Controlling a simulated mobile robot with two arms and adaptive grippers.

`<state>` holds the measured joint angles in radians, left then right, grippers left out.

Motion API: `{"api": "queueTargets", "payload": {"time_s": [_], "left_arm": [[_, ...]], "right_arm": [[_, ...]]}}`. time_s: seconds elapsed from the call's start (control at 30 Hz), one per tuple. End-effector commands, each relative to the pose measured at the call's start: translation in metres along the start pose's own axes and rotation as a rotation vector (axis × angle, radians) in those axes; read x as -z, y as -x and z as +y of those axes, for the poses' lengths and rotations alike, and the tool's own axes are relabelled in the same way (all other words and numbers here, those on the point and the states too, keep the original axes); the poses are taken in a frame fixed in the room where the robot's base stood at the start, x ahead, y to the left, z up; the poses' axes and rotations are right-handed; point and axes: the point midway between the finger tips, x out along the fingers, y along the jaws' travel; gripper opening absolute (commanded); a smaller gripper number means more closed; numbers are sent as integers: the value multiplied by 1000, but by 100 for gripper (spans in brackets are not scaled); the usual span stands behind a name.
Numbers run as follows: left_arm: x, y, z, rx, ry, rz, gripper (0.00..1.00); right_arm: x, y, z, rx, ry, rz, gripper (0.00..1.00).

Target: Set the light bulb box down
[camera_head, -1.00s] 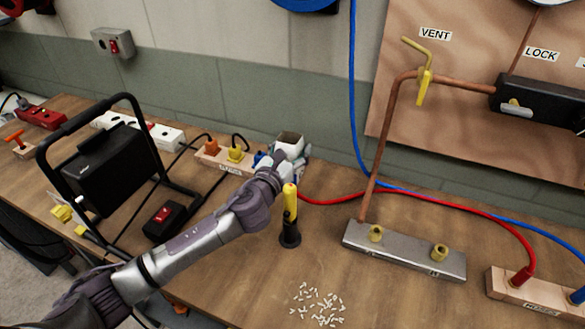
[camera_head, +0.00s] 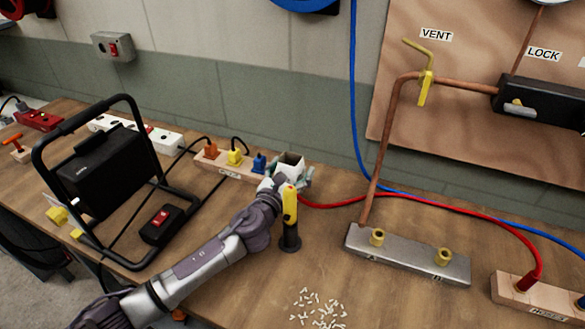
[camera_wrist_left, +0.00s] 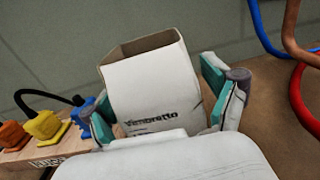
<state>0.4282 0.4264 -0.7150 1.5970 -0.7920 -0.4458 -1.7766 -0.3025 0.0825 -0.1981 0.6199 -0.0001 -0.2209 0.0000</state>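The light bulb box (camera_head: 291,162) is white with an open top and stands upright at the back of the wooden bench, just right of the power strip. Its base is hidden behind my left gripper (camera_head: 289,178). In the left wrist view the box (camera_wrist_left: 150,88) shows printed lettering and an empty-looking top. My left gripper (camera_wrist_left: 162,112) has its teal-padded fingers spread on both sides of the box, with a narrow gap beside it at the right pad. Contact at the left pad is unclear. My right gripper is out of view.
A yellow and black upright tool (camera_head: 289,215) stands close to my left wrist. The power strip (camera_head: 225,168) with plugs is left of the box. A red hose (camera_head: 335,204) runs right of it. White bits (camera_head: 318,309) lie at the front; bare bench surrounds them.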

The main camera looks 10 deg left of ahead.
Motion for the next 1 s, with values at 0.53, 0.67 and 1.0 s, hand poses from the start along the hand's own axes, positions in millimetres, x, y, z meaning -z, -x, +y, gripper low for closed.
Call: {"api": "queueTargets", "payload": {"time_s": [0.53,0.67,1.0], "left_arm": [[-1,22,0,1,-2,1,96],[0,46,1,1,-2,2,96],[-2,75,0,0,-1,-1,96]], "right_arm": [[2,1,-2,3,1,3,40],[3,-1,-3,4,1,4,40],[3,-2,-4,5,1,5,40]]}}
